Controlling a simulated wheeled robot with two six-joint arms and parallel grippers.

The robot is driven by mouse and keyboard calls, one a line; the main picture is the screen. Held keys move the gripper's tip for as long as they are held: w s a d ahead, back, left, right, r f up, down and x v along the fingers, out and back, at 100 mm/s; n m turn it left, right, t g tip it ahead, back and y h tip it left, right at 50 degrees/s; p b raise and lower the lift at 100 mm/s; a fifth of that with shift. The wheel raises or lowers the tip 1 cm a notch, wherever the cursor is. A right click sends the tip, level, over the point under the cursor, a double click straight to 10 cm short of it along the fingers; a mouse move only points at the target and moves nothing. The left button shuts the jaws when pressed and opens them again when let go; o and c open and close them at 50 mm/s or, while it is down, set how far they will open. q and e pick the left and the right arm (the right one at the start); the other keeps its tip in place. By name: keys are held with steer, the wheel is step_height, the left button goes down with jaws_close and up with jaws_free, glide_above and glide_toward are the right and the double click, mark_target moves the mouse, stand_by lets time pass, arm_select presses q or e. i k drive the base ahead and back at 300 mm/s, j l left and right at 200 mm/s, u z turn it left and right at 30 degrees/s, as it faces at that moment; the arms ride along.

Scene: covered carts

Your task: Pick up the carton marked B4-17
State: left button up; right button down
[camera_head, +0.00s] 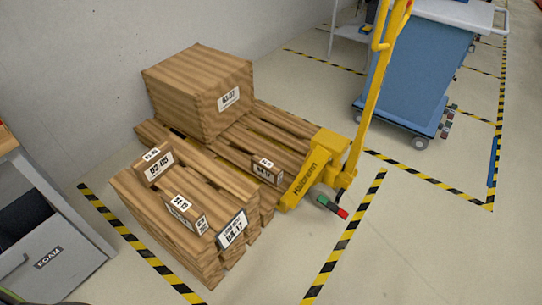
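A carton whose label seems to read B4-17 (232,229) is at the front right end of the wooden slatted stack, with its white, dark-edged label facing me. The small print on it is too blurred to read. To its left, another small carton (186,213) lies on the slats, with a label ending in what looks like 12. A third carton (154,166), labelled something like 02 05, sits farther back left. A fourth small labelled carton (267,170) is by the yellow pallet jack. Neither of my grippers shows in this view.
A large wooden box (197,91) sits on the rear pallet (276,123). A yellow pallet jack (318,165) stands at the right of the stack. A blue covered cart (418,72) is behind right. The floor in front right is clear.

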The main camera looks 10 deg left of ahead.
mark_target(263, 167)
steer(key=i+l+z, duration=0.55)
steer(key=z, duration=0.2)
steer(key=i+l+z, duration=0.45)
steer(key=i+z, duration=0.45)
steer(key=i+u, duration=0.9)
steer(key=i+l+u, duration=0.3)
steer(key=u, duration=0.15)
